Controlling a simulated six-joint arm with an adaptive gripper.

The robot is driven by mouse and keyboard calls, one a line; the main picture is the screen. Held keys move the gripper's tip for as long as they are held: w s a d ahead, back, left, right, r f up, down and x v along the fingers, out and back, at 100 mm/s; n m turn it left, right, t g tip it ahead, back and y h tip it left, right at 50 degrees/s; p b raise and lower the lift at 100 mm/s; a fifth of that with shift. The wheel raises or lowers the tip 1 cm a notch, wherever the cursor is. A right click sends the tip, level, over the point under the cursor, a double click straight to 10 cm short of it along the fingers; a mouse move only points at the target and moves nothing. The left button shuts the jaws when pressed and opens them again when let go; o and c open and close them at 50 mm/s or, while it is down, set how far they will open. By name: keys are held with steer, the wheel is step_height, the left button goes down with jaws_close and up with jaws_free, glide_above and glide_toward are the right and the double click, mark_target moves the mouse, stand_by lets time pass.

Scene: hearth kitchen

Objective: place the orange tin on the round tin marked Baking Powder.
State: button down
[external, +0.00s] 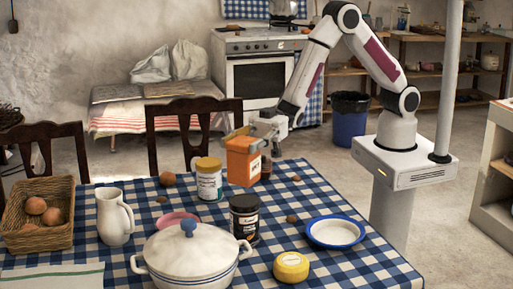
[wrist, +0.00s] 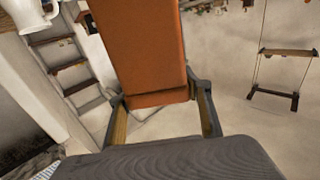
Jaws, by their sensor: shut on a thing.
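The orange tin (external: 243,163) is in my gripper (external: 262,135), held upright or nearly so over the far part of the table. In the wrist view the orange tin (wrist: 142,50) sits between the two fingers of my gripper (wrist: 160,98). A white round tin with a yellow lid (external: 209,182) stands just left of the orange tin. A low yellow round tin (external: 291,268) lies near the front edge. Their lettering is too small to read, so I cannot tell which is marked Baking Powder.
A black jar (external: 244,220) stands in front of the orange tin. A white lidded pot (external: 190,256), white jug (external: 114,217), pink dish (external: 177,218), blue-rimmed plate (external: 335,232) and egg basket (external: 38,214) share the checked table (external: 290,207). Small brown round things lie scattered.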

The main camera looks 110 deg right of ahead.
mark_target(237, 166)
steer(key=shift+f, duration=0.8)
steer(key=shift+f, duration=0.1)
steer(key=shift+f, duration=1.75)
steer(key=shift+f, duration=0.1)
steer(key=c, duration=1)
jaws_free()
steer(key=shift+f, duration=0.1)
steer(key=shift+s+d, duration=0.1)
steer(key=shift+v, duration=5.9)
